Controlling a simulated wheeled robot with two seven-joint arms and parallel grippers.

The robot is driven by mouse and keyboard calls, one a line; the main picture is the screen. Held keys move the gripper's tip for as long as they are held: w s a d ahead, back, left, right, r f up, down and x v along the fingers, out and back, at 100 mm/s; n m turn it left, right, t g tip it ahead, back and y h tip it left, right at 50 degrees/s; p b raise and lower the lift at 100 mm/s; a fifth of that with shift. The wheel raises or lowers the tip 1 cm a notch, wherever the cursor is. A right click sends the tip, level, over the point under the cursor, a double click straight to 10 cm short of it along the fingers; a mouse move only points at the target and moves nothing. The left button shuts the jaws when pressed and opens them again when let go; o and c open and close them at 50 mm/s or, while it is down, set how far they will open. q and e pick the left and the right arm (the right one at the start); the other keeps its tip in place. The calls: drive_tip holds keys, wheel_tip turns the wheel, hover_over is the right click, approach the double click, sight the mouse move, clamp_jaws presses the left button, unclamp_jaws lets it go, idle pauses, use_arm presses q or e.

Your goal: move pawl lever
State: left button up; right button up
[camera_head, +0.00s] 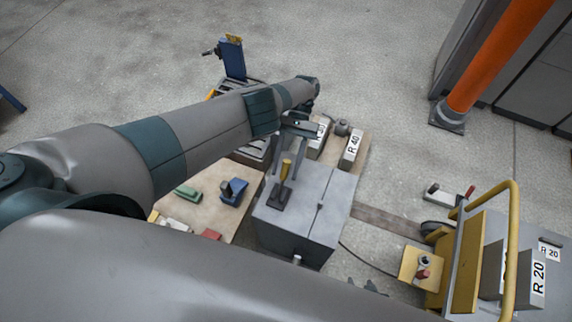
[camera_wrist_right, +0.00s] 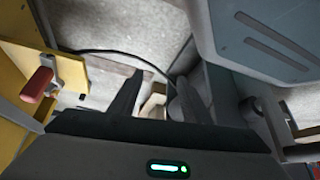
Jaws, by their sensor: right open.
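I cannot tell which is the pawl lever. My left gripper (camera_head: 287,158) hangs over the grey box, its fingers apart around the yellow handle; contact cannot be told. My right gripper (camera_head: 368,286) shows only its fingertips low in the head view. In the right wrist view its fingers (camera_wrist_right: 158,98) are apart and empty.
A yellow-railed trolley (camera_head: 512,200) with blocks marked R 20 (camera_head: 537,282) stands at the right. A wooden board (camera_head: 225,205) with small parts lies left of the box. A cable runs along the floor between box and trolley.

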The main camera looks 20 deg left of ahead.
use_arm(q)
drive_tip(key=shift+w+r, duration=0.1)
drive_tip(key=shift+w, duration=0.05)
drive_tip(key=shift+w+r+b, duration=0.2)
drive_tip(key=shift+w+b, duration=0.2)
drive_tip(key=shift+w, duration=0.05)
drive_tip(key=shift+w+a+r, duration=0.1)
drive_tip(key=shift+w, duration=0.2)
use_arm(e)
drive_tip(key=s+d+f+g+h+b, duration=0.1)
drive_tip(key=s+d+f+g+b, duration=0.1)
drive_tip(key=s+d+g+b, duration=0.15)
use_arm(q)
drive_tip(key=shift+b+v, duration=2.3)
drive_tip(key=shift+v, duration=0.55)
use_arm(e)
wheel_tip(320, 180, up, 11)
drive_tip(key=w, duration=0.2)
drive_tip(key=shift+a, duration=0.25)
use_arm(q)
drive_tip(key=shift+r, duration=0.1)
use_arm(e)
drive_tip(key=shift+w+t, duration=0.1)
drive_tip(key=shift+t, duration=0.15)
